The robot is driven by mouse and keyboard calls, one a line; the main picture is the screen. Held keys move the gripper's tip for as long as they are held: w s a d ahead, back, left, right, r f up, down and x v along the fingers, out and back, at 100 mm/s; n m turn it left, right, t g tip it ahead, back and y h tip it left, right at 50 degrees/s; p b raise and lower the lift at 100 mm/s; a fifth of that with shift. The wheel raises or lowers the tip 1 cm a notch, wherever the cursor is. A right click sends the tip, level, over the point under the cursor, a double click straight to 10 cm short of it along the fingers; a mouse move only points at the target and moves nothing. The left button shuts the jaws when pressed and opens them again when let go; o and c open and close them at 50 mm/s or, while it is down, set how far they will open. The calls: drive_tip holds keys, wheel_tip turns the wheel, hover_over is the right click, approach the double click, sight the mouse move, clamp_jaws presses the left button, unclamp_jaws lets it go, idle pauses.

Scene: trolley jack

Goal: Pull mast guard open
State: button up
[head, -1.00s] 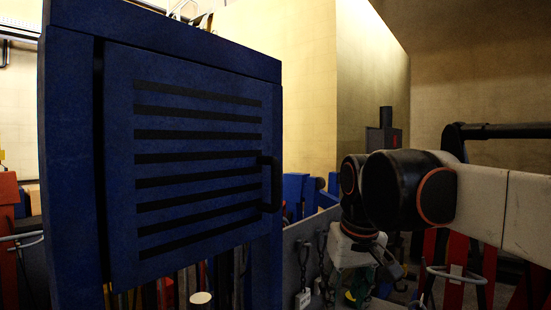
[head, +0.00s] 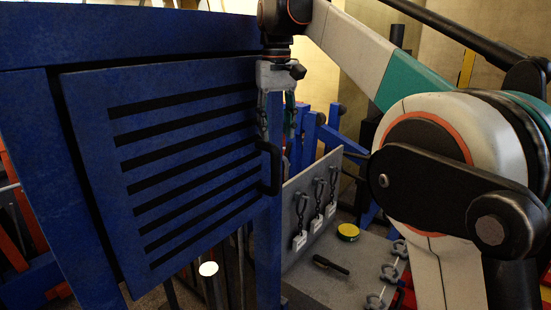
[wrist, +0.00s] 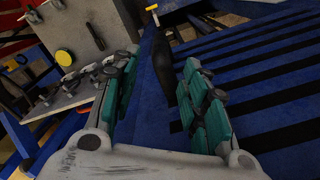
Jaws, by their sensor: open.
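The mast guard (head: 185,140) is a blue panel with several black slots, set in a blue frame in the head view. It looks closed. Its black handle (head: 272,168) is an upright bar at the panel's right edge. My gripper (head: 277,118) hangs just above the handle, with its fingers pointing down. In the wrist view, my gripper (wrist: 160,70) is open, its teal fingers spread apart. There the dark handle (wrist: 162,62) lies between and beyond the fingertips, with no clear contact. The slotted guard (wrist: 260,75) fills the right side.
A grey board (head: 310,205) with hanging hooks stands right of the guard. A grey surface (head: 325,290) below it holds a yellow round item (head: 348,231) and several shackles.

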sight(276, 175)
drive_tip(key=shift+w+a, duration=0.1)
drive_tip(key=shift+w, duration=0.05)
wheel_tip(276, 175, down, 14)
drive_tip(key=shift+r+p, duration=0.25)
drive_tip(key=shift+p, duration=0.4)
clamp_jaws()
